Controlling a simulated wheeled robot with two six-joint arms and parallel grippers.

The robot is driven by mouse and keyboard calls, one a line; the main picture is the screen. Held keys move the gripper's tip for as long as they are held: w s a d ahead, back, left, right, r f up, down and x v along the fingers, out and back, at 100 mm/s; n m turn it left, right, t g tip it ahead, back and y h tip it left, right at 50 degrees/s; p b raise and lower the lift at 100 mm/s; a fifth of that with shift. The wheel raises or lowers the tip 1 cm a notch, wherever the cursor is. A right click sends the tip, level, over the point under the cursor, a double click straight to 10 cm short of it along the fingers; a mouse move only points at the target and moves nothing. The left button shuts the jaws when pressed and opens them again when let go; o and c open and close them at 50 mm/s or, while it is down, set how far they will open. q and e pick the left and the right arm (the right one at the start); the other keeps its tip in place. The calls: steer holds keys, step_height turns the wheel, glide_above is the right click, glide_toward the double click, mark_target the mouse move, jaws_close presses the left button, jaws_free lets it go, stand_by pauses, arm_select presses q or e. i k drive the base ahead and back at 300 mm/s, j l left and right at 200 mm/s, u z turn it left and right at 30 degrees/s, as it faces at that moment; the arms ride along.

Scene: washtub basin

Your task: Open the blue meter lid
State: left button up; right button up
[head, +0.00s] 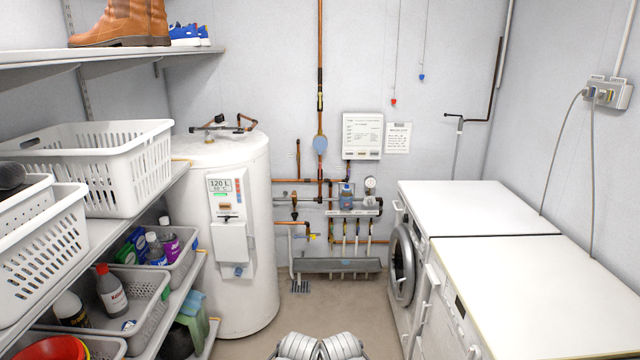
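A round, light blue lid (320,143) sits on the vertical copper pipe (320,90) on the back wall, left of a white panel. It faces me and looks closed flat over the meter; the dial is not visible. A smaller blue fitting (347,196) is lower down among the pipes. Two pale, ribbed parts of my own arms show at the bottom centre edge, far from the lid. No gripper fingers are visible.
A white water heater (230,300) stands left of the pipes. A washing machine (404,265) and a white-topped appliance (540,290) line the right. Shelves with baskets (110,160) fill the left. The floor (340,312) between is clear up to a low grey trough (337,266).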

mark_target(320, 143)
steer(key=i, duration=1.85)
steer(key=i+z, duration=0.2)
steer(key=i, duration=0.35)
steer(key=i+j+z, duration=0.15)
steer(key=i, duration=0.4)
steer(key=i+j+z, duration=0.2)
steer(key=i, duration=0.3)
steer(key=j, duration=0.1)
